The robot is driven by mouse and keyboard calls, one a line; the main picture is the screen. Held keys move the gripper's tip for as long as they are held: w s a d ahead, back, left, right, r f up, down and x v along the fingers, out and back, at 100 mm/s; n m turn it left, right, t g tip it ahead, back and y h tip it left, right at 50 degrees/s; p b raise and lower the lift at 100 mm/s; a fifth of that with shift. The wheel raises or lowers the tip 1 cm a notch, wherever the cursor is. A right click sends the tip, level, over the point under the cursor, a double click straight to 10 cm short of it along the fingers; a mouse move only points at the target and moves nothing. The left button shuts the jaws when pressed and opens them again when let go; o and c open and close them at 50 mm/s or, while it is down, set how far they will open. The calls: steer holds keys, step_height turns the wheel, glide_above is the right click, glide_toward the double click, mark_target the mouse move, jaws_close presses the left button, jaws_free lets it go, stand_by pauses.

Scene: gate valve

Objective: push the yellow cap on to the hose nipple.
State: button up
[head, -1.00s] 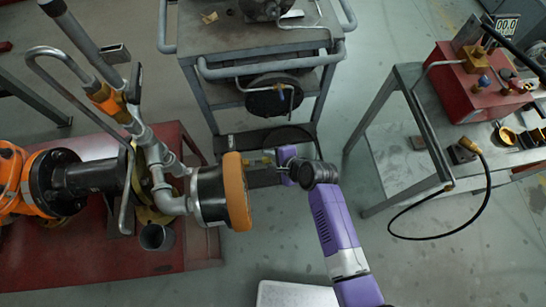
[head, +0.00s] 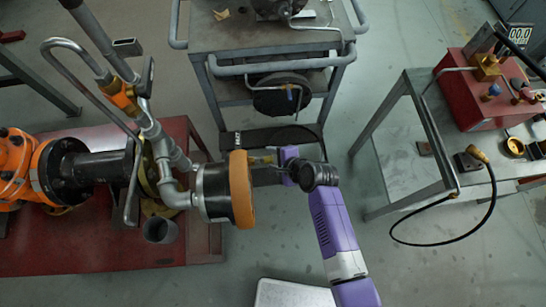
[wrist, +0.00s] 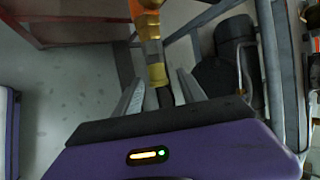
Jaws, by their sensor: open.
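In the wrist view a brass nipple (wrist: 150,48) sticks out from an orange part at the top. A yellow piece (wrist: 157,74), apparently the yellow cap, sits in line at its near end; I cannot tell how far it is on. My gripper (wrist: 160,92) is open, with one finger on each side of this yellow end and a dark stub below it. In the head view my gripper (head: 266,172) is beside the orange face of the pipe's round end, and the brass nipple (head: 262,158) shows small and partly hidden there.
An orange-faced pipe end (head: 241,188) stands close left of my gripper. A grey cart (head: 216,72) is behind. The right table (head: 400,150) holds a red box (head: 462,98), a black hose with a yellow end (head: 478,153) and round yellow-rimmed parts (head: 515,147). Floor between is open.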

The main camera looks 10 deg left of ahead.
steer(key=v, duration=0.7)
steer(key=shift+d+r, duration=0.2)
steer(key=shift+r, duration=0.05)
steer(key=shift+s, duration=0.15)
steer(key=w+r+n+t, duration=0.3)
steer(key=w+r, duration=0.2)
steer(key=s+d+r+n+t+h, duration=0.1)
steer(key=s+d+r+n+t, duration=0.25)
steer(key=d+r, duration=0.35)
steer(key=s+d+r+n+t+h, duration=0.1)
steer(key=s+d+r, duration=0.3)
steer(key=s, duration=0.5)
steer(key=s+d+r+n+t+h, duration=0.1)
steer(key=s+d+r+n+h, duration=0.1)
steer(key=s, duration=0.8)
steer(key=s+d+r+n+t+h, duration=0.1)
steer(key=s+d+r+n+h, duration=0.1)
steer(key=s+d+r, duration=0.5)
steer(key=s+d+n, duration=0.1)
steer(key=s, duration=0.1)
steer(key=shift+s+d+n+b, duration=0.35)
steer(key=shift+s+b, duration=0.05)
